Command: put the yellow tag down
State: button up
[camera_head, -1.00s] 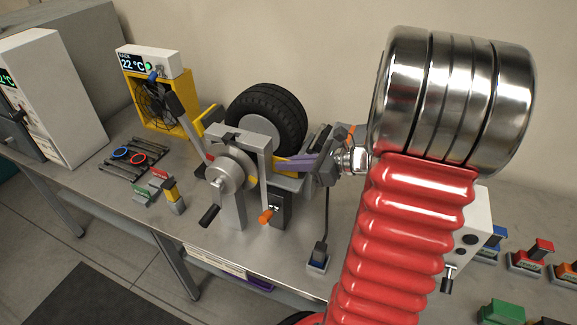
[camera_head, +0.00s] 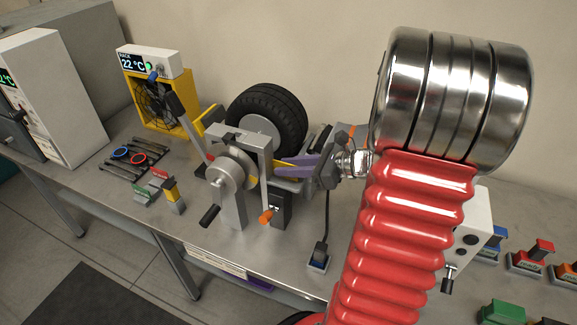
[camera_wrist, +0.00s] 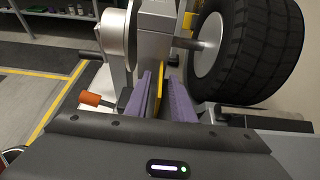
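My gripper (camera_head: 291,166) has two purple fingers and reaches left to the grey clamp stand (camera_head: 233,205) in front of the tyre. In the wrist view the fingers of my gripper (camera_wrist: 160,88) are spread apart. A thin yellow piece, seemingly the yellow tag (camera_wrist: 158,92), shows nearly edge-on between them, with gaps at its sides. A bit of yellow also shows between the fingers in the head view. Its lower end is hidden, so I cannot tell what it rests on.
The black tyre (camera_head: 267,118) stands behind the clamp. An orange-ended handle (camera_head: 266,217) and a black crank handle (camera_head: 209,215) stick out in front. A yellow-framed fan (camera_head: 158,103) stands at the left. Red and blue rings (camera_head: 130,154) lie on a rack.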

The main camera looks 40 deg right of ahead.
jog(key=v, duration=1.1)
jog(key=shift+s+d, duration=0.25)
dwell(0.4)
jog(key=s+a+r+n+g+h, duration=0.2)
jog(key=a+n+g+h, duration=0.1)
jog(key=a+n, duration=1)
jog(key=s+a+r+n+g+h, duration=0.2)
jog(key=s+a+n+g+h, duration=0.1)
jog(key=a+n, duration=1.1)
jog(key=n, duration=0.3)
jog(key=shift+a+h, duration=0.2)
jog(key=shift+h, duration=0.1)
